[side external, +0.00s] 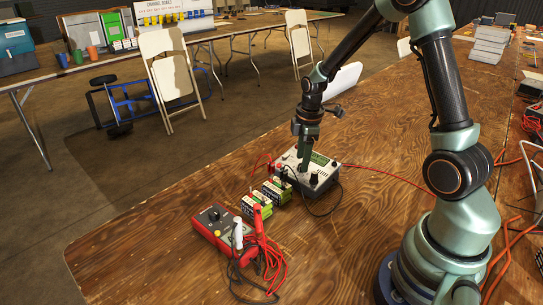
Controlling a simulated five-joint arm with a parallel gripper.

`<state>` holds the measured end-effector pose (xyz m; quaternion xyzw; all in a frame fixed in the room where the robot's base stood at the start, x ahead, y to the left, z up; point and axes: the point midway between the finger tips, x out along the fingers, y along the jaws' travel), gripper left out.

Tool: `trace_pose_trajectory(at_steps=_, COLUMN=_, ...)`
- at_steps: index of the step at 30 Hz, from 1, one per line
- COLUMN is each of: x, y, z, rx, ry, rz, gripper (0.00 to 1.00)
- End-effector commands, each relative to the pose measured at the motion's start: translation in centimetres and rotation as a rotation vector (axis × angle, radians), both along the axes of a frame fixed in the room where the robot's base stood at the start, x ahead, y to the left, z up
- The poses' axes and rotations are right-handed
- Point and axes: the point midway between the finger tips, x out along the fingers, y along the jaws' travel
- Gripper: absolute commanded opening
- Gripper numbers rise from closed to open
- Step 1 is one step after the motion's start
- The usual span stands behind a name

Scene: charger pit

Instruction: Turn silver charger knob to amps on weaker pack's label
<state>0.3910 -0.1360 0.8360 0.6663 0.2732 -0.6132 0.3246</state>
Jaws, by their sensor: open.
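The silver charger (325,172) sits on the wooden table, with a dark knob (314,179) on its face and a green panel toward its back. My gripper (303,168) points down over the charger's face, just left of the dark knob; it is open, and I cannot tell whether it touches the charger. Two green and white packs (256,206) (277,191) stand side by side left of the charger. Their labels are too small to read here. A red meter (213,228) with a dial lies nearer the front, with a red and a white probe beside it.
Red and black leads run around the charger and packs, and a red lead (385,174) crosses the table to the right. Coiled red leads (270,258) lie beside the meter. The wooden table's (140,255) left part is clear. Cables and boxes crowd the right edge.

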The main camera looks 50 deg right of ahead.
Motion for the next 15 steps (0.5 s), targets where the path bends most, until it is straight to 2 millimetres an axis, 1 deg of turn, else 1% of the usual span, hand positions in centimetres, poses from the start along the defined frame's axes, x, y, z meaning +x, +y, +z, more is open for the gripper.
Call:
trace_pose_trajectory(at_steps=3, x=0.1, y=-0.1, z=-1.1, rx=0.0, ry=0.001, rz=0.0, gripper=0.57)
trace_pose_trajectory(at_steps=6, x=0.2, y=-0.1, z=-1.5, rx=-0.001, ry=-0.001, rz=0.0, gripper=0.57)
trace_pose_trajectory(at_steps=15, x=0.2, y=-0.2, z=-1.6, rx=-0.001, ry=-0.002, rz=0.0, gripper=0.57)
